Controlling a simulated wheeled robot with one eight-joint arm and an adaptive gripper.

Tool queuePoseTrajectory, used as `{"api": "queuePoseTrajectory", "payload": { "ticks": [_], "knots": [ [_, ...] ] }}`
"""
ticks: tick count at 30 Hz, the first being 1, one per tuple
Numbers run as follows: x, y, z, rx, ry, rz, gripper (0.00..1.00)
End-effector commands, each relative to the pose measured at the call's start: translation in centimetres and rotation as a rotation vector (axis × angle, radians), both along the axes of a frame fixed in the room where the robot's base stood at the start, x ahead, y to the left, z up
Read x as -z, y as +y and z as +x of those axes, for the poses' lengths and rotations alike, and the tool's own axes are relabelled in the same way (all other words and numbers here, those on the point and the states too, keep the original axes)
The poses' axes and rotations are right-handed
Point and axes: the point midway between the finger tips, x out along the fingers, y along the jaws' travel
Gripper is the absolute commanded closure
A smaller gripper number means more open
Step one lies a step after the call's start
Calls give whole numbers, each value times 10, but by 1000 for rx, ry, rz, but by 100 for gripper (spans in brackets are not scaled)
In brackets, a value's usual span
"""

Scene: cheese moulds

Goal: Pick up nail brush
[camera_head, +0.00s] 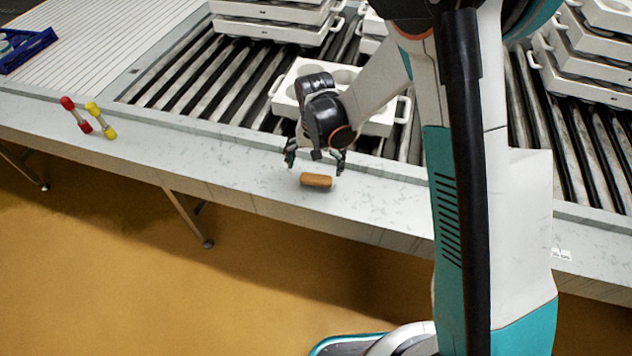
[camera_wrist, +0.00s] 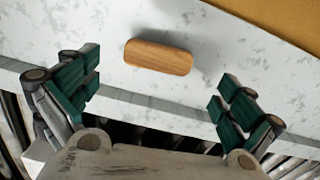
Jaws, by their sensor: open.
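The nail brush (camera_head: 316,180) is a small brown wooden block with rounded ends. It lies on the pale marbled ledge near its front edge. In the wrist view the nail brush (camera_wrist: 158,57) lies ahead of and between the spread fingers, showing its wood-grained side; bristles are not visible. My gripper (camera_head: 316,161) is open and empty, just behind and above the brush, apart from it. Its two green-padded fingers also show wide apart in the wrist view (camera_wrist: 158,98).
Behind the ledge (camera_head: 240,174) runs a roller conveyor (camera_head: 190,82) with a white mould tray (camera_head: 378,124) close behind my gripper. A red dumbbell-shaped item (camera_head: 76,115) and a yellow one (camera_head: 101,120) lie to the left. The ledge around the brush is clear.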

Motion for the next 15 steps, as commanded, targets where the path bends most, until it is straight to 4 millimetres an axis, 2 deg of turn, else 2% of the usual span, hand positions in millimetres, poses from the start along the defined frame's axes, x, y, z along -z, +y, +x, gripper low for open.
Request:
{"api": "queuePoseTrajectory", "payload": {
  "ticks": [5, 12, 15],
  "knots": [
    [15, -1, 1, 0, 0, 0, 0],
    [49, -2, 2, 0, 0, 0, 0],
    [53, -2, 1, 0, 0, 0, 0]
  ]
}}
